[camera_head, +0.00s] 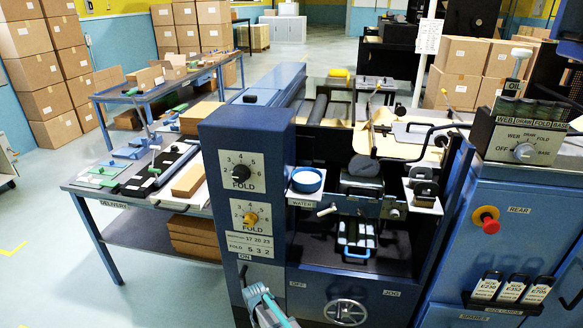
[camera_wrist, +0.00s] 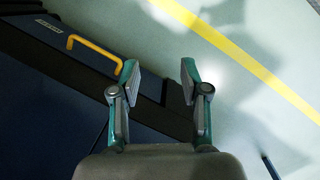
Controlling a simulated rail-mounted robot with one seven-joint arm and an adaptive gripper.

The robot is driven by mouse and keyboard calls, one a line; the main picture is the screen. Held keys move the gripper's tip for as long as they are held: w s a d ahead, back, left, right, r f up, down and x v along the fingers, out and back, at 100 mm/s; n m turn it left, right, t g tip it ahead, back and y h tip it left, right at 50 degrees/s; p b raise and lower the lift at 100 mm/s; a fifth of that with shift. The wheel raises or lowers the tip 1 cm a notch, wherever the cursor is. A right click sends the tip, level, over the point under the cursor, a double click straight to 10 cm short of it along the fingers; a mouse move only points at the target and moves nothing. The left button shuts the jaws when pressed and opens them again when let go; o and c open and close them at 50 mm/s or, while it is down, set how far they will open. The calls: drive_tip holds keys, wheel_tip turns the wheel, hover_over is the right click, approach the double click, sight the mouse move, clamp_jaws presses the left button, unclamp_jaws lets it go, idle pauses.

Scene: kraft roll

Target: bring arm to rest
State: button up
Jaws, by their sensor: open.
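My gripper (camera_wrist: 161,82) is open and empty in the wrist view, its two teal-and-grey fingers apart with nothing between them. Below it are a dark blue panel, a dark edge and the pale floor. A yellow handle (camera_wrist: 95,50) is fixed to the dark blue panel, left of the fingers and apart from them. In the head view, a teal and grey part of my arm shows at the bottom edge, in front of the machine's dial column (camera_head: 245,190). The rest of the arm is out of that view.
The blue machine carries a water bowl (camera_head: 307,179), a handwheel (camera_head: 345,311) and a red knob (camera_head: 486,218). A delivery table (camera_head: 110,205) holding tools and brown blocks stands at left. Cartons (camera_head: 40,90) are stacked behind. Pale floor at far left is open.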

drive_tip(key=s+d+f+m+g, duration=0.1)
drive_tip(key=s+d, duration=0.7)
drive_tip(key=s, duration=0.3)
drive_tip(key=s+d+f+m+g+y, duration=0.1)
drive_tip(key=s+d+f+g, duration=0.1)
drive_tip(key=s+d, duration=0.7)
drive_tip(key=s+d+f+m+g, duration=0.1)
drive_tip(key=s+d+f+m, duration=0.1)
drive_tip(key=s+d, duration=0.6)
drive_tip(key=s, duration=0.7)
drive_tip(key=shift+d+f+g+y, duration=0.15)
drive_tip(key=shift+f+g+y, duration=0.15)
drive_tip(key=shift+g, duration=0.1)
drive_tip(key=shift+s, duration=0.1)
